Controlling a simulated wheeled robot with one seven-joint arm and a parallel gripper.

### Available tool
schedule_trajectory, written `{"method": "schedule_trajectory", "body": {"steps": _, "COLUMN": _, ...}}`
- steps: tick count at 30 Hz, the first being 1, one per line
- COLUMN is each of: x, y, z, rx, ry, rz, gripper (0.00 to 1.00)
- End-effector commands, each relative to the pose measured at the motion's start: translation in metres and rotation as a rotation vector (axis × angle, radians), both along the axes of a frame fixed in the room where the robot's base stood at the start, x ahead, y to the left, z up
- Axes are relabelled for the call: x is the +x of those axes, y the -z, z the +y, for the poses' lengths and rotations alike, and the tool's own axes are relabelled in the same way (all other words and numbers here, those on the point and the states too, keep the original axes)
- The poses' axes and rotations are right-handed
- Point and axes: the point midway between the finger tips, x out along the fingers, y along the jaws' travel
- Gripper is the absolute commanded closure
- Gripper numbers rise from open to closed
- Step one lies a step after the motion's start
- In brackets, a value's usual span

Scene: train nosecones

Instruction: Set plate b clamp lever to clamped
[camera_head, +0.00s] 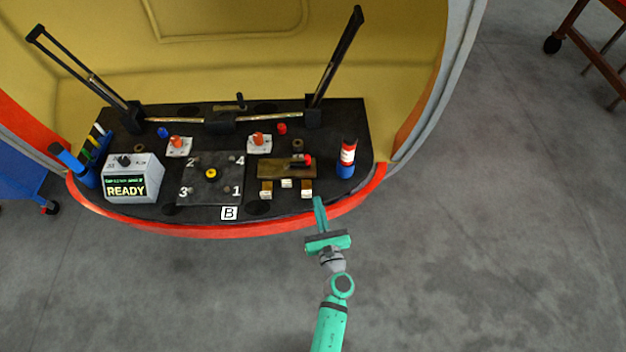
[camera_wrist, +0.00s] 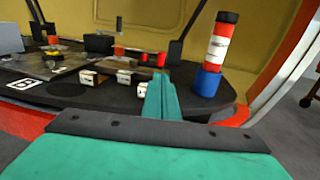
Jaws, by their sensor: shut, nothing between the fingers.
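My gripper (camera_head: 318,202) is shut and empty at the front edge of the black bench, right of centre; its green fingers also show in the wrist view (camera_wrist: 161,90). A dark square plate (camera_head: 210,178) with a yellow centre and numbers 1 to 4 lies left of it, behind a "B" label (camera_head: 228,213). Right of it is a brass block (camera_head: 275,169) with a red-ended dark lever (camera_head: 305,160). Two orange-red levers (camera_head: 176,142) (camera_head: 258,139) stand on white bases behind. I cannot tell which is the plate B clamp lever or its setting. My gripper touches none of these.
A red-and-white tube in a blue holder (camera_head: 345,171) stands right of the brass block, close to my gripper. White-faced blocks (camera_head: 287,183) line the block's front. A grey "READY" box (camera_head: 132,178) stands left. Tall black arms rise behind. Floor in front is clear.

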Motion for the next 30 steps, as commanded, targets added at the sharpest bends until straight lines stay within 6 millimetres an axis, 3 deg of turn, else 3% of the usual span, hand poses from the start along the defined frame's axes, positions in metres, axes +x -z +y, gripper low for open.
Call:
{"method": "schedule_trajectory", "body": {"steps": 5, "x": 0.02, "y": -0.001, "z": 0.001, "rx": -0.005, "ry": 0.002, "rz": -0.002, "gripper": 1.0}}
{"method": "schedule_trajectory", "body": {"steps": 21, "x": 0.114, "y": -0.001, "z": 0.017, "rx": -0.001, "ry": 0.004, "rz": -0.001, "gripper": 1.0}}
{"method": "schedule_trajectory", "body": {"steps": 30, "x": 0.134, "y": 0.0, "z": 0.022, "rx": 0.0, "ry": 0.004, "rz": 0.0, "gripper": 1.0}}
